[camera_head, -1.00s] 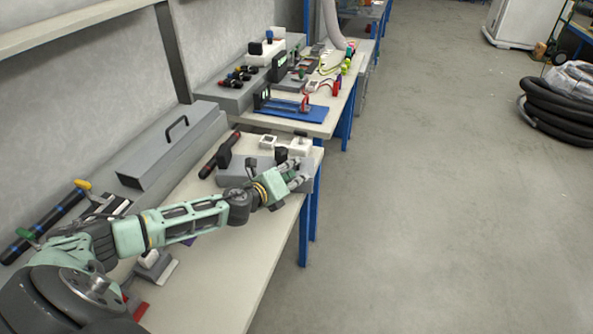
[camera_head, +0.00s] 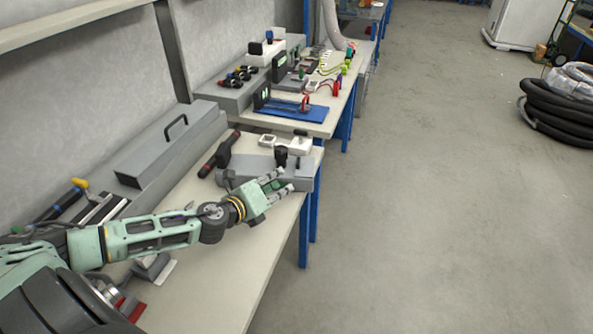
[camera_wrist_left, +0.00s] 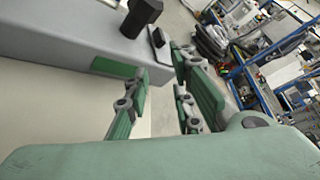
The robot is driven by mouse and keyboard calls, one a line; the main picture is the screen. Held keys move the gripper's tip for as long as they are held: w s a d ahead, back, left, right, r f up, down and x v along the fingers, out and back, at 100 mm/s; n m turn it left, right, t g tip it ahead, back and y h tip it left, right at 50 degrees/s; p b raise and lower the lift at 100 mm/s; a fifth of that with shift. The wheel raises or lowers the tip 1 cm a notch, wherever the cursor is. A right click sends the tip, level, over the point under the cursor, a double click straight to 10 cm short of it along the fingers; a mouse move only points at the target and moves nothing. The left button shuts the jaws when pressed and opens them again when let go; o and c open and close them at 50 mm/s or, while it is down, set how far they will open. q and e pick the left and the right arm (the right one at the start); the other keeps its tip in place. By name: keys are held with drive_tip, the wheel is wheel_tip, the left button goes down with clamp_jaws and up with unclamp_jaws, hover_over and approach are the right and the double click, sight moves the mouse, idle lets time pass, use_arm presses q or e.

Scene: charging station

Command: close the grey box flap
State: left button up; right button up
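A grey box (camera_head: 237,163) sits near the right edge of the near table, with black and white items on its top or just behind it. I cannot clearly tell its flap apart from its body. My left gripper (camera_head: 286,180) is open and empty in front of the box's near side, and its fingers hide part of that side. The left wrist view shows the open fingers (camera_wrist_left: 163,65) beside a grey box face (camera_wrist_left: 60,60), with a black knob-like part (camera_wrist_left: 140,18) on top. I cannot tell if they touch. My right gripper is out of view.
A long grey case (camera_head: 165,150) with a black handle stands along the wall. A dark and red tool (camera_head: 219,155) lies left of the grey box. A blue tray (camera_head: 300,112) is on the table behind. The near tabletop (camera_head: 225,270) is mostly clear.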

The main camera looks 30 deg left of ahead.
use_arm(q)
drive_tip(key=shift+s, duration=0.2)
drive_tip(key=shift+s, duration=0.1)
idle(0.4)
drive_tip(key=v, duration=1.1)
drive_tip(key=shift+s+r, duration=0.2)
drive_tip(key=shift+s, duration=0.15)
idle(0.6)
